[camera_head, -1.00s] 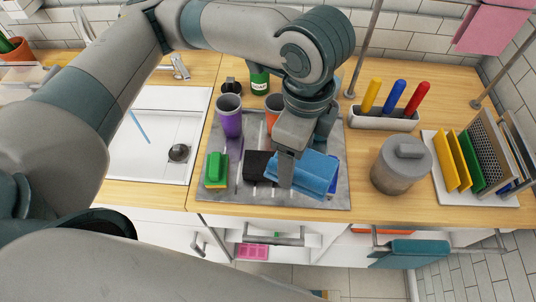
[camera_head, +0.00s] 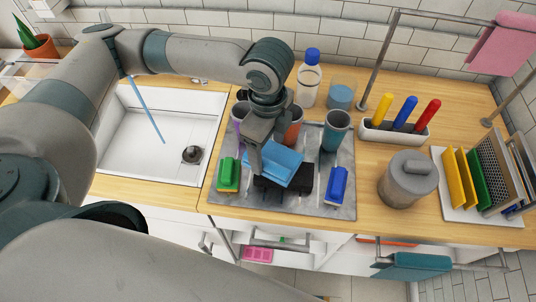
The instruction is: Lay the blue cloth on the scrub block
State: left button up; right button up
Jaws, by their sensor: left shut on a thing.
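My left gripper (camera_head: 257,163) points down and is shut on the blue cloth (camera_head: 278,163). The cloth hangs slightly tilted over the back of a black block (camera_head: 272,184), which looks like the scrub block and lies on the grey mat (camera_head: 318,205). The block's front and right end show; the rest is hidden by the cloth and gripper. I cannot tell whether cloth and block touch. My right gripper is not in view.
A green block (camera_head: 228,174) lies left of the black block, a blue one (camera_head: 337,186) right. Behind stand several cups, including a teal one (camera_head: 335,132), and a bottle (camera_head: 309,82). A lidded grey pot (camera_head: 407,180) stands right, the sink (camera_head: 150,140) left.

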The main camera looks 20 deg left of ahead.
aim_at(268, 155)
pick_arm(q)
notch_tip(268, 155, down, 3)
jog(key=shift+f+p, duration=0.15)
jog(key=shift+p, duration=0.55)
jog(key=shift+f, duration=0.35)
jog(key=o, duration=1)
jog(key=shift+o, duration=0.2)
